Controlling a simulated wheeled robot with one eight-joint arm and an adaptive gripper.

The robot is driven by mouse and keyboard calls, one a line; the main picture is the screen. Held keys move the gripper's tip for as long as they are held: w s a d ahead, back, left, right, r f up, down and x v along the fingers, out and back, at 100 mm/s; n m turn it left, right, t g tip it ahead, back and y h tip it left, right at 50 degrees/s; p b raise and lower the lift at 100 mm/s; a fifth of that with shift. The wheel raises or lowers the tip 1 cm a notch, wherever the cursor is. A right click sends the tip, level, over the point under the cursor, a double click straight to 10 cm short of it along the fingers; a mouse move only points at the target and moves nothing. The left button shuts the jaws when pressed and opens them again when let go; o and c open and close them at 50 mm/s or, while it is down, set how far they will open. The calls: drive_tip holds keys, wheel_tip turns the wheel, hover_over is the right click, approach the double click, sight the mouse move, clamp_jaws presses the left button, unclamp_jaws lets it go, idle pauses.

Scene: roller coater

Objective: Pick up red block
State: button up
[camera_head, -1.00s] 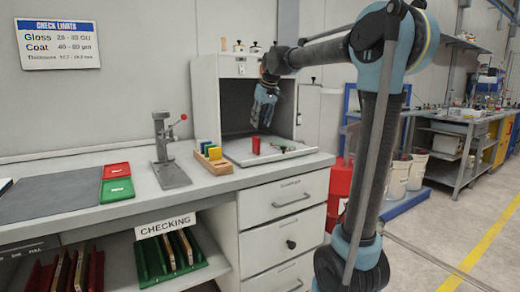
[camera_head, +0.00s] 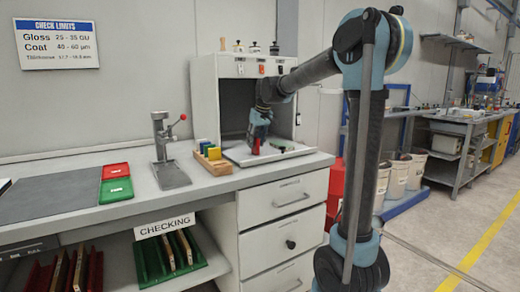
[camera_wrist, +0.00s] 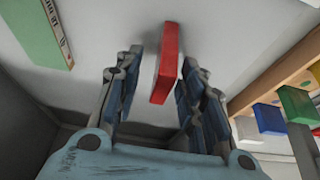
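In the wrist view the red block (camera_wrist: 166,65) is a tall, narrow piece lying between the two blue-padded fingers of my gripper (camera_wrist: 163,62). There is a clear gap to the left finger. The right finger is closer, and I cannot tell whether it touches. My gripper is open around the block. In the head view my gripper (camera_head: 259,128) points down over the block and hides its upper part.
A wooden rack (camera_head: 218,167) with coloured blocks stands just left of the tray; it also shows at the right of the wrist view (camera_wrist: 270,82). A green object (camera_wrist: 30,35) lies at the wrist view's upper left. The cabinet (camera_head: 205,100) encloses the area behind.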

clamp_jaws()
